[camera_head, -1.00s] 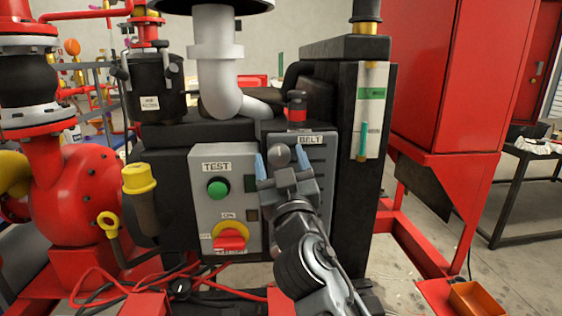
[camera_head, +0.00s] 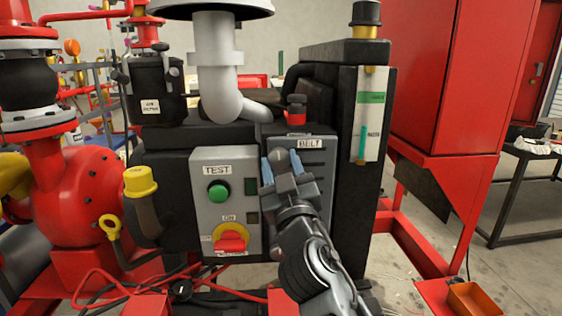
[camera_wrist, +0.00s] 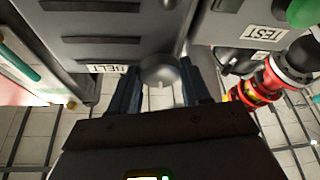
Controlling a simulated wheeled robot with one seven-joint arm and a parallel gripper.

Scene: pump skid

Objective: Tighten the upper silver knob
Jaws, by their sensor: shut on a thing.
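The upper silver knob (camera_head: 280,156) is on the grey louvred panel marked BELT, near its upper left. It is a rounded grey knob. My gripper (camera_head: 281,163) has its two blue fingers shut on it, one on each side. In the wrist view the knob (camera_wrist: 159,70) sits between the dark blue fingers (camera_wrist: 160,88). My gripper and arm cover the part of the panel below, and no other silver knob shows.
Left of my gripper is a grey control box (camera_head: 203,165) with a green TEST button (camera_head: 218,193) and a red-and-yellow switch (camera_head: 231,238). A dark radiator block (camera_head: 352,200) stands close on the right. A red-topped cap (camera_head: 297,112) is above the panel.

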